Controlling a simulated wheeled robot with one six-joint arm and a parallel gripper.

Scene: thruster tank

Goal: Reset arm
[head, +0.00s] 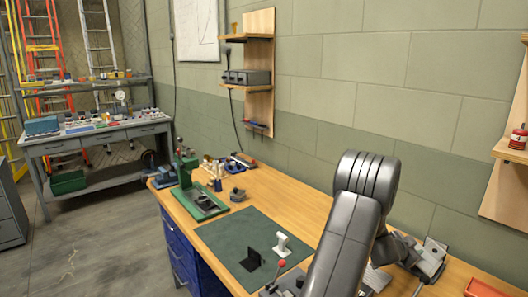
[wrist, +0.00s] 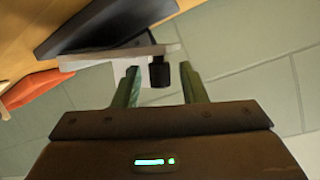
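My grey arm (head: 345,235) rises at the lower right of the head view, over the wooden workbench. It bends at a ribbed joint near the wall. My gripper does not show clearly in the head view. In the wrist view my gripper (wrist: 160,75) has two greenish fingers standing apart. A pale plate with a black knob (wrist: 159,73) shows between and beyond the fingers. I see no object clearly clamped, and I cannot tell how far the knob is from the fingertips.
A green mat (head: 225,240) on the workbench (head: 300,205) carries a black bracket (head: 251,260) and a white piece (head: 281,245). A green press (head: 190,190) stands at the left end. A grey fixture (head: 430,260) is right of my arm. The wall is close behind.

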